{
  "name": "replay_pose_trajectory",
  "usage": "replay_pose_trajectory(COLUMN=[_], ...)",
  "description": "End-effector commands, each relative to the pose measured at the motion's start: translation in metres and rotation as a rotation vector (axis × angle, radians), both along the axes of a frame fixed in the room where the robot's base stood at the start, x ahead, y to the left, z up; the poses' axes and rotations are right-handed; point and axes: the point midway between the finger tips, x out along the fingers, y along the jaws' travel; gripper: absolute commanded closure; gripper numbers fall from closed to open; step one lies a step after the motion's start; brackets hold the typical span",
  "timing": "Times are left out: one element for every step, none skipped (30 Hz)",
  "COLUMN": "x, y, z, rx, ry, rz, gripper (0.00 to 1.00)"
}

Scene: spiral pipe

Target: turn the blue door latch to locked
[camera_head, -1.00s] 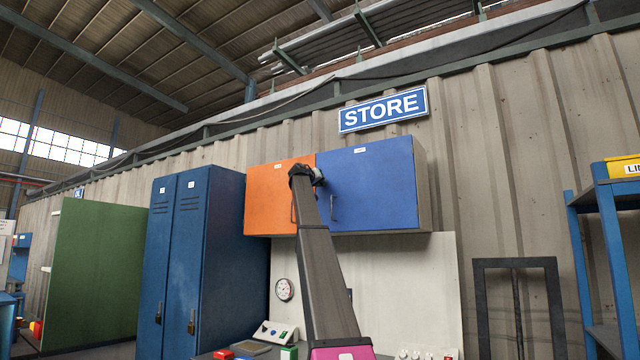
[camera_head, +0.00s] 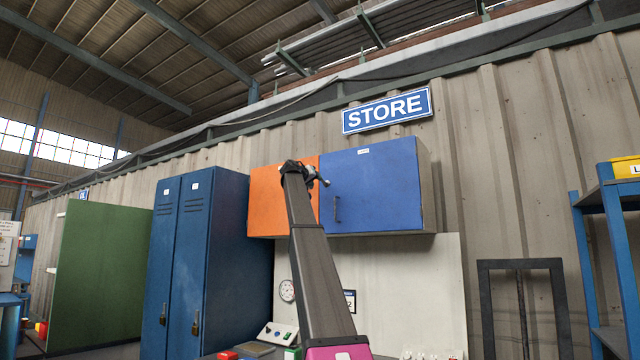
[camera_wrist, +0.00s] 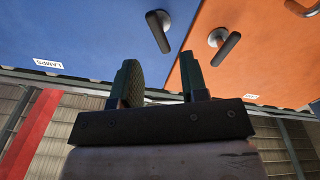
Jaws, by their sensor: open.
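The blue door (camera_head: 375,190) is the right door of a wall cupboard. Its latch (camera_wrist: 158,30) shows in the wrist view as a dark lever on a round base, nearly upright in the picture with a slight tilt. My gripper (camera_wrist: 158,82) is open and empty, its two fingers apart, with the latch beyond the fingertips and roughly in line with the gap. I see no contact. In the head view my gripper (camera_head: 316,178) is in front of the cupboard near the seam between the doors, and the latch cannot be made out there.
The orange door (camera_head: 268,195) adjoins the blue one and has its own slanted latch (camera_wrist: 225,46), close to my right finger in the wrist view. A bar handle (camera_head: 336,209) is low on the blue door. Blue lockers (camera_head: 195,260) stand at left.

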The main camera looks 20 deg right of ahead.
Motion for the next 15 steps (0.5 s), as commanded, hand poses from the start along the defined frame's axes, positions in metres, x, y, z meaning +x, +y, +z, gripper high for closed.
replay_pose_trajectory(x=[-0.008, -0.011, -0.014, -0.016, -0.018, -0.019, -0.020, -0.020, -0.020, -0.020, -0.020, -0.020, -0.020, -0.020, -0.020], y=[0.008, 0.011, 0.016, 0.019, 0.021, 0.023, 0.024, 0.025, 0.025, 0.025, 0.025, 0.025, 0.025, 0.025, 0.025], z=[-0.001, -0.001, -0.001, 0.000, 0.000, 0.000, 0.000, 0.000, 0.000, 0.000, 0.000, 0.000, 0.000, 0.000, 0.000], rx=[0.001, 0.001, 0.000, 0.000, 0.000, -0.001, 0.000, 0.000, 0.000, 0.000, 0.000, 0.000, 0.000, 0.000, 0.000], ry=[-0.001, -0.001, -0.001, -0.001, -0.001, -0.001, 0.000, 0.000, 0.000, 0.000, 0.000, 0.000, 0.000, 0.000, 0.000], rz=[0.000, 0.000, -0.001, -0.001, 0.000, 0.000, -0.001, -0.001, -0.001, -0.001, -0.001, -0.001, -0.001, -0.001, -0.001], gripper=[0.60, 0.60, 0.60, 0.60, 0.60, 0.60, 0.60, 0.60, 0.60, 0.60, 0.60, 0.60, 0.60, 0.60, 0.60])
